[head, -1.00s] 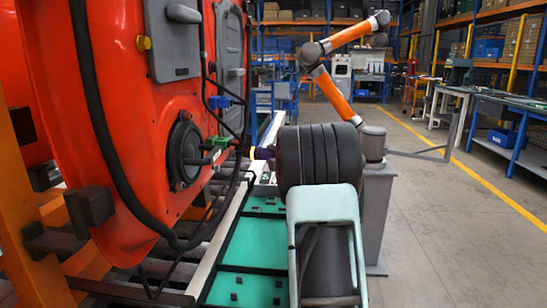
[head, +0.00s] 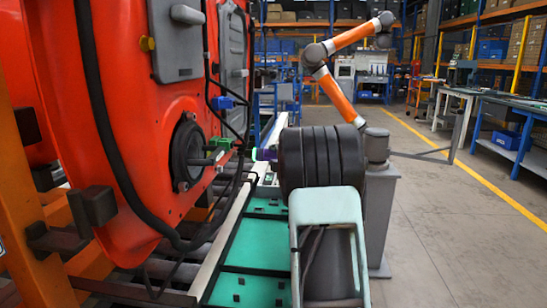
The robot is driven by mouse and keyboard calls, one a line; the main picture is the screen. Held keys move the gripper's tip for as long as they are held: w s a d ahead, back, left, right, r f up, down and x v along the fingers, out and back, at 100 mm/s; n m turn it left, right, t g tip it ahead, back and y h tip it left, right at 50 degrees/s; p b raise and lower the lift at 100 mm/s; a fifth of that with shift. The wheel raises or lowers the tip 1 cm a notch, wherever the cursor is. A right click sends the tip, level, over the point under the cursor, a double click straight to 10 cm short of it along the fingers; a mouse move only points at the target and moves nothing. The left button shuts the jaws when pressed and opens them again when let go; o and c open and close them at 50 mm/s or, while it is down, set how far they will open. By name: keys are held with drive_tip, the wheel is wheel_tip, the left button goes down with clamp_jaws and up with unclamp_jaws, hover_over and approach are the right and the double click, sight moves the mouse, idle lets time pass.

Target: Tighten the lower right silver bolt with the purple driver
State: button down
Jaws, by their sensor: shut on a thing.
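The purple driver (head: 266,154) shows as a small, partly hidden piece at the left end of my dark ribbed wrist. My gripper (head: 272,155) is shut on it, but its fingers are mostly hidden by the wrist. The driver's left end is close to the red door (head: 140,120), by a green clamp-like part (head: 220,144). A round black fitting (head: 188,150) with a grey rod across it sits left of that. Small silver spots show around the fitting, but I cannot tell which is the lower right bolt, nor whether the driver touches one.
Black hoses run down the door. A teal-topped rail (head: 245,255) lies below it. An orange arm (head: 337,95) on a grey pedestal (head: 377,215) stands behind. Benches (head: 510,115) line the right, with open floor (head: 455,240) between.

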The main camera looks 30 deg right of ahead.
drive_tip(key=shift+w+a+r, duration=0.25)
drive_tip(key=shift+a+r, duration=0.05)
drive_tip(key=shift+a, duration=0.15)
drive_tip(key=shift+s+d+f+p, duration=0.1)
drive_tip(key=shift+s+d+p, duration=0.2)
drive_tip(key=shift+s+d, duration=0.6)
drive_tip(key=shift+s+d+p, duration=0.3)
drive_tip(key=shift+s+d, duration=0.3)
drive_tip(key=shift+d, duration=0.55)
drive_tip(key=shift+s+d+f+p, duration=0.1)
drive_tip(key=shift+s+d+p, duration=0.2)
drive_tip(key=shift+s+d, duration=0.6)
drive_tip(key=shift+w+d, duration=0.1)
drive_tip(key=shift+d, duration=0.05)
